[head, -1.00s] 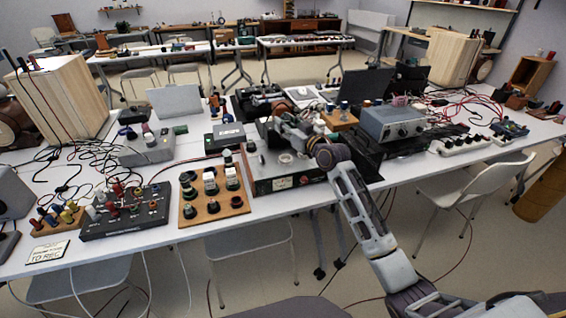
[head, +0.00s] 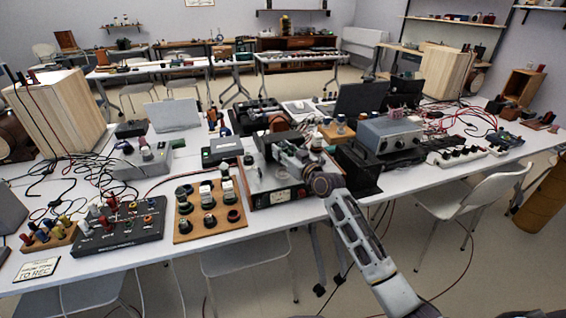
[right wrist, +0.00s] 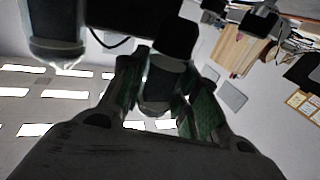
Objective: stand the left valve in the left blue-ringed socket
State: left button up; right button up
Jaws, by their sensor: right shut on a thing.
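A second, similar glassy piece (right wrist: 55,35) with a dark body stands at the upper left of that view, apart from the fingers. In the head view the held valve is too small and covered to make out. I cannot make out a blue ring on any socket. My left gripper is not in view.
A wooden board (head: 183,233) with several dark and white capped pieces lies left of the amplifier. A black box (head: 358,172) and a grey instrument (head: 390,132) stand close on its right. Cables (head: 70,180) clutter the left table. A chair (head: 480,195) stands in front at right.

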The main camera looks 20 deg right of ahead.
dwell(0.3)
